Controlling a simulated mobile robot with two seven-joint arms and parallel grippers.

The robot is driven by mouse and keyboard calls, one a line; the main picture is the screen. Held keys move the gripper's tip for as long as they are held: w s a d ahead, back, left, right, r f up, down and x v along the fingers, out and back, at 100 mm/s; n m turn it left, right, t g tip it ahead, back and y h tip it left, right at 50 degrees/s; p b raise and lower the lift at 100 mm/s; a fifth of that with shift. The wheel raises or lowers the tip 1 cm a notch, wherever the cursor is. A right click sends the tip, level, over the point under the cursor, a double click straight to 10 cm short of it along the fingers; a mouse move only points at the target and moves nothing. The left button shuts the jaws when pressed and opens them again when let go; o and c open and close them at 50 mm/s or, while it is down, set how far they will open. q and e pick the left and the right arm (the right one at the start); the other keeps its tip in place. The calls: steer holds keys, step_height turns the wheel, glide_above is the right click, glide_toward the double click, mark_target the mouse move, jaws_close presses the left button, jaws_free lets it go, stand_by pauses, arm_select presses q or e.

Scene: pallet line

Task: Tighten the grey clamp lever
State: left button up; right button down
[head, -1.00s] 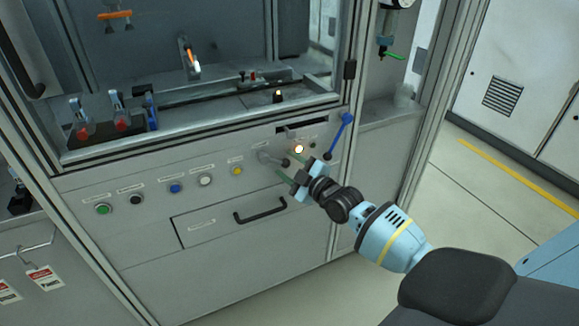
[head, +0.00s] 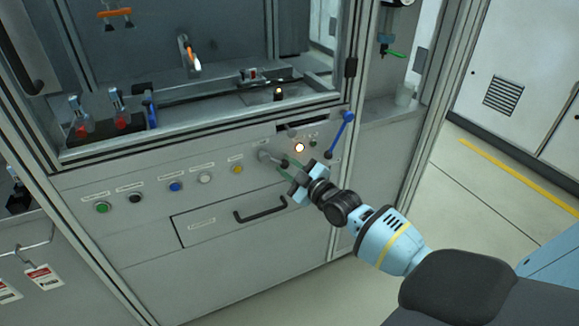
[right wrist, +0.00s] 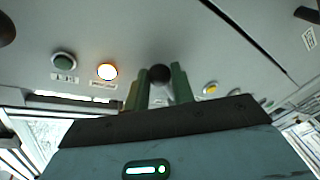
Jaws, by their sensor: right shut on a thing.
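The grey clamp lever (head: 267,156) is on the sloped front panel of the cabinet, right of the yellow button. It ends in a black knob (head: 285,162), which also shows in the right wrist view (right wrist: 160,73). My right gripper (head: 289,167) is at this knob, with its green fingers closed on either side of it. In the right wrist view the knob sits between the two fingers (right wrist: 160,84), and the fingers hide part of the lever. My left gripper is not in view.
A blue lever (head: 341,133) stands close by on the right. A lit lamp (head: 299,147) is just above my gripper. Several buttons line the panel to the left. A drawer with a black handle (head: 260,210) is below. The floor on the right is clear.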

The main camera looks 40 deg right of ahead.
steer(key=m, duration=0.1)
steer(key=a+f+m+b, duration=0.1)
steer(key=shift+w+a+f+m+t, duration=0.1)
steer(key=shift+w+f+m+t, duration=0.05)
steer(key=shift+f+m+t, duration=0.2)
steer(key=m, duration=0.1)
steer(key=a+f+m+h, duration=0.1)
steer(key=m, duration=0.1)
steer(key=shift+w+a+t+b, duration=0.15)
steer(key=shift+a+t+b, duration=0.05)
steer(key=shift+t+b, duration=0.2)
steer(key=a+m, duration=0.1)
steer(key=m, duration=0.1)
steer(key=m+h, duration=0.1)
steer(key=shift+w+a+f+m+t, duration=0.2)
steer(key=shift+a+m+t, duration=0.05)
steer(key=shift+a+m, duration=0.15)
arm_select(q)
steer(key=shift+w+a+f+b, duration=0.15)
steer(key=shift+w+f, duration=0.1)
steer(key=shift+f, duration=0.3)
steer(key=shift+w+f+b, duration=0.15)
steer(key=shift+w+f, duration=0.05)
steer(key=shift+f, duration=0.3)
arm_select(e)
steer(key=shift+w+a+m+h, duration=0.15)
steer(key=shift+a+m+h, duration=0.35)
steer(key=shift+m, duration=0.75)
steer(key=shift+a, duration=0.2)
